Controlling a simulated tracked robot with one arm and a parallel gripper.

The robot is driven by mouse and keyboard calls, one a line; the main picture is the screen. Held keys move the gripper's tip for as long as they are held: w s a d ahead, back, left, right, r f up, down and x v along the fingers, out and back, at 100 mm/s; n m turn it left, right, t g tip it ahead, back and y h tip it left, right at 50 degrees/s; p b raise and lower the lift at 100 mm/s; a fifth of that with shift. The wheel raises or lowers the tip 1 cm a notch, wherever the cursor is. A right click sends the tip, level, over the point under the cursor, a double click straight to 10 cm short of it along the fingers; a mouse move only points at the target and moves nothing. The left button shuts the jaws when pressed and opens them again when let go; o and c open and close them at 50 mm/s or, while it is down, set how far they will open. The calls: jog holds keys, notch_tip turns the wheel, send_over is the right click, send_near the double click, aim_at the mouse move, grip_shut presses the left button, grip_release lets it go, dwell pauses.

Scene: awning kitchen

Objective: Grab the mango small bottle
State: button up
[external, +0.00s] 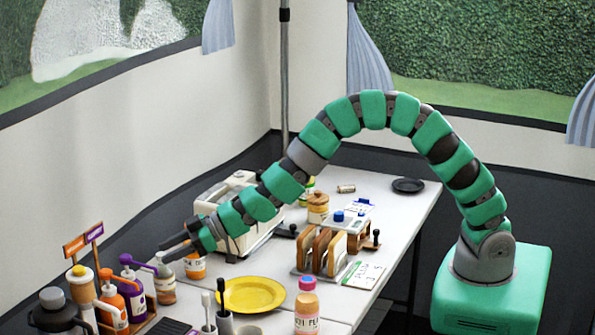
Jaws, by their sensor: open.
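My gripper (170,248) is at the end of the green arm, over the left part of the table. Its two dark fingers are apart and point left, with nothing visible between them. A small orange bottle with a pale label (195,267) stands just below and right of the fingers, its top partly hidden by the gripper. Another small bottle, peach-coloured with a pink-red cap (306,306), stands upright at the front, right of the yellow plate. I cannot read a mango label on either bottle.
A yellow plate (252,294) lies near the front. Sauce pump bottles (131,288) stand in a rack at the left, beside a tan pump bottle (164,286). A white toaster-like appliance (240,238) and wooden rack (322,250) stand behind. The back right is mostly clear around a black dish (408,185).

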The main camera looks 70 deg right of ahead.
aim_at(160, 255)
jog(key=x, duration=0.3)
jog(key=shift+f, duration=0.4)
jog(key=shift+x, duration=0.95)
jog(key=shift+r, duration=0.1)
grip_shut()
